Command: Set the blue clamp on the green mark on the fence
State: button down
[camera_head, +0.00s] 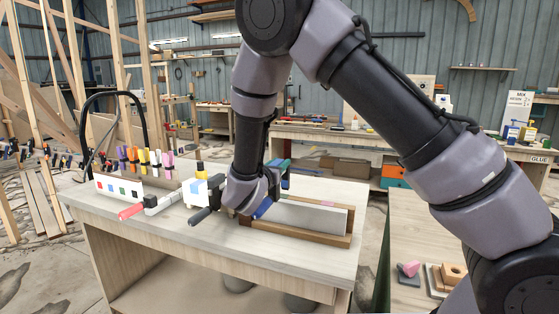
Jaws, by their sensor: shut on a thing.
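My gripper (258,198) is low over the workbench, at the left end of a wooden frame with a pale panel. A blue piece (263,208), seemingly part of the blue clamp, shows at its fingers. The fingers are shut on it, though the arm hides most of the grip. I cannot tell whether the clamp touches the frame. The wooden frame (335,239), which may be the fence, lies along the bench's right side. A pink mark shows on its panel. Some green shows behind the gripper, but I cannot make out a green mark on the fence.
Several coloured clamps (147,157) stand in a row at the back left of the workbench (180,229). A white strip (112,189) with coloured squares is in front of them. Red (132,211) and black (201,215) handles stick out forward.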

jog(key=shift+f, duration=0.3)
dwell(0.5)
jog(key=shift+f, duration=1.5)
jog(key=shift+f, duration=0.15)
jog(key=shift+f, duration=1.3)
jog(key=shift+f, duration=0.25)
jog(key=shift+f, duration=0.3)
jog(key=shift+c, duration=2.4)
grip_release()
